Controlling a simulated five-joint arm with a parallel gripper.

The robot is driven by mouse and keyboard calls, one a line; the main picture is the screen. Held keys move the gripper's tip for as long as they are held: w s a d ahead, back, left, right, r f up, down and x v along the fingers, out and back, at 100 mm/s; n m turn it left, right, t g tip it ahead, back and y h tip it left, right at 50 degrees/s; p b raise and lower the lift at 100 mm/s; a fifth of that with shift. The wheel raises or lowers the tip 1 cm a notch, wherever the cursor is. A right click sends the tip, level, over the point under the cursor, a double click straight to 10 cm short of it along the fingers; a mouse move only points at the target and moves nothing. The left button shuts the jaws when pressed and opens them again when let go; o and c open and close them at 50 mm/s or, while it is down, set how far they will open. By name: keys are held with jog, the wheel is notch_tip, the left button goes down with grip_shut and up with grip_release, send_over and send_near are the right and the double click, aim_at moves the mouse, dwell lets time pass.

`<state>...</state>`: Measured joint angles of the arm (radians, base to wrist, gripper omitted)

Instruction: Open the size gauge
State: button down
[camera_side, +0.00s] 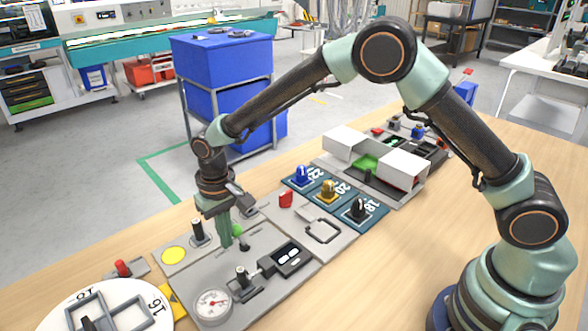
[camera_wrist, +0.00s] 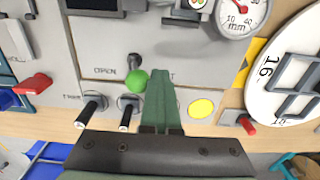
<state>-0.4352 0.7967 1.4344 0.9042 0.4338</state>
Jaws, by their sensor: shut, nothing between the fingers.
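The gauge panel (camera_side: 262,297) carries a round white dial (camera_side: 212,306) marked in mm, which also shows in the wrist view (camera_wrist: 238,12). A lever with a green ball knob (camera_wrist: 137,80) stands on this panel; the knob also shows in the side view (camera_side: 238,230). The knob lies between the printed word OPEN on its left and another word, mostly hidden by my fingers, ending in T. My gripper (camera_side: 226,242) is shut and empty, pointing down close beside the knob. In the wrist view my fingers (camera_wrist: 163,75) are just right of the knob; I cannot tell whether they touch.
A black sliding block (camera_side: 288,259) lies on the panel. Black upright handles (camera_wrist: 90,110) and a yellow disc (camera_wrist: 201,108) are near my fingers. A white numbered wheel (camera_side: 140,312) is at the front left. Coloured knobs (camera_side: 327,190) and white boxes (camera_side: 393,170) stand farther back.

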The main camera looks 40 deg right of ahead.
jog(key=shift+d+f, duration=0.1)
jog(key=shift+d, duration=1.2)
jog(key=shift+a, duration=0.25)
jog(key=shift+a, duration=0.45)
notch_tip(320, 180, up, 7)
jog(key=shift+r, duration=0.1)
